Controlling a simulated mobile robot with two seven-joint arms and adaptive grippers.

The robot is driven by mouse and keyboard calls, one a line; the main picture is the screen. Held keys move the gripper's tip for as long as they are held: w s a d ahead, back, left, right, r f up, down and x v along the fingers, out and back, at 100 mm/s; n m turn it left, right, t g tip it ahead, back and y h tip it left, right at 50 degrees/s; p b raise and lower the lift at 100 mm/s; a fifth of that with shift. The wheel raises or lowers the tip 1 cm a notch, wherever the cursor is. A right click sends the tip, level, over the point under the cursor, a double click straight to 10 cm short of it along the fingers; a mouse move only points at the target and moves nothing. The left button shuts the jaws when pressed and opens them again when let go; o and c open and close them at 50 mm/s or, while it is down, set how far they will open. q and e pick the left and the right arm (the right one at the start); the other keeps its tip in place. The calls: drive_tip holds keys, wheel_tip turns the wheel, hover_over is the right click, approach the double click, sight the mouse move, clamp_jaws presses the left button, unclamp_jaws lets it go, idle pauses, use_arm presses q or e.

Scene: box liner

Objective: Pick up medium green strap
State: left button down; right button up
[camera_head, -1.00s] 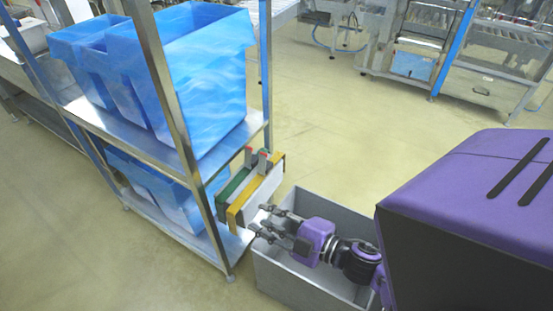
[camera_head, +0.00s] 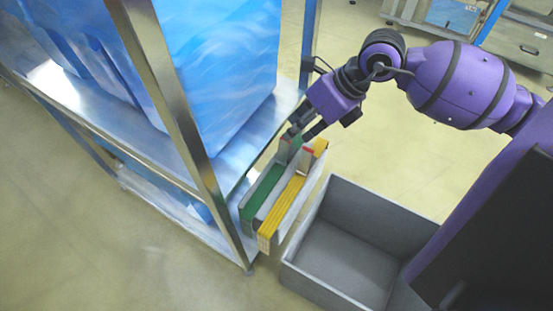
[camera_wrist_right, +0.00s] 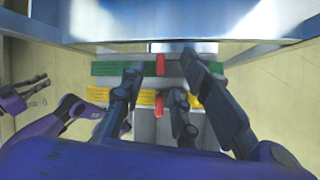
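The green strap (camera_head: 262,194) lies as a long bundle in a grey holder on the shelf's side; in the wrist view it is the green band (camera_wrist_right: 106,68). A yellow strap (camera_head: 290,204) lies parallel, nearer the grey bin. My right gripper (camera_head: 297,136) is above the holder's far end, by a grey divider. My left gripper (camera_wrist_right: 40,92) shows at the left of the wrist view, fingers apart and empty.
A metal shelf rack (camera_head: 205,170) with blue-lined boxes (camera_head: 225,80) stands beside the holder. An empty grey bin (camera_head: 345,250) is on the floor at right. Open floor surrounds these.

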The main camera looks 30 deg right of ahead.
sight(286, 145)
drive_tip(key=x, duration=0.4)
drive_tip(key=s+x, duration=0.1)
drive_tip(key=x, duration=0.1)
drive_tip(key=shift+w+f, duration=0.1)
drive_tip(key=shift+f, duration=0.5)
clamp_jaws()
